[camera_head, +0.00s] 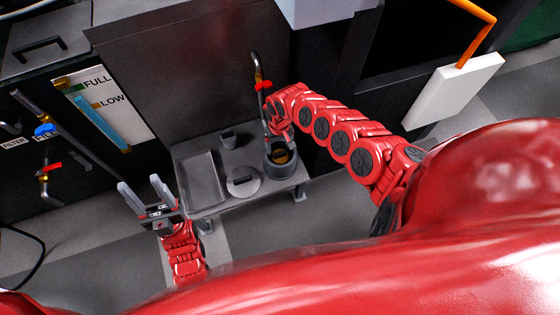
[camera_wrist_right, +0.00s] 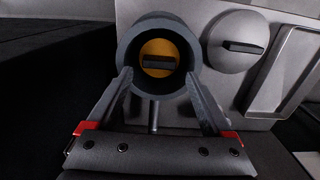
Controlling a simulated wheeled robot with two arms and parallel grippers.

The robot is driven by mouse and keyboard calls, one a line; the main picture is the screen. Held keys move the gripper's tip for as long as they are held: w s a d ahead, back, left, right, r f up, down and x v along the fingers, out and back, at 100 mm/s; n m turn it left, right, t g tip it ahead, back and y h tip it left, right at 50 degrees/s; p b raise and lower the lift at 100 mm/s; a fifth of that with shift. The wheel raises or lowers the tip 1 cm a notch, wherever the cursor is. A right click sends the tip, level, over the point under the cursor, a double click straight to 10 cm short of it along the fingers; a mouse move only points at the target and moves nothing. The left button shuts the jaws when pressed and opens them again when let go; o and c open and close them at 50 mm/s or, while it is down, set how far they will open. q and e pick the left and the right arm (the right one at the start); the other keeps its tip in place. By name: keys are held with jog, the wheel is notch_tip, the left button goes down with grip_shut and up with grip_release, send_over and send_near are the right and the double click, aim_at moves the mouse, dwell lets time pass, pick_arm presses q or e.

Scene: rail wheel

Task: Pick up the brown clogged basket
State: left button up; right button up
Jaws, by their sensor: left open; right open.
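The brown basket (camera_head: 281,157) sits inside a dark grey cylindrical housing (camera_head: 283,170) at the right end of the grey bench. In the right wrist view the basket (camera_wrist_right: 149,49) shows as a brown-orange disc with a dark bar handle, deep inside the round housing (camera_wrist_right: 125,50). My right gripper (camera_wrist_right: 160,78) is open and empty, its fingers at the near side of the housing opening, apart from the basket. In the head view the right gripper is mostly hidden by its own arm. My left gripper (camera_head: 148,190) is open and empty, left of the bench.
A round grey lid with a handle (camera_head: 243,182) lies beside the housing. A pipe with a red valve handle (camera_head: 263,85) rises behind the housing.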

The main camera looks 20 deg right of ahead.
notch_tip(320, 180, down, 6)
jog(key=b, duration=0.3)
jog(key=shift+s+f, duration=0.15)
jog(key=shift+f, duration=0.05)
jog(key=shift+d+r, duration=0.1)
jog(key=shift+r, duration=0.05)
jog(key=c, duration=1.2)
jog(key=shift+r, duration=0.1)
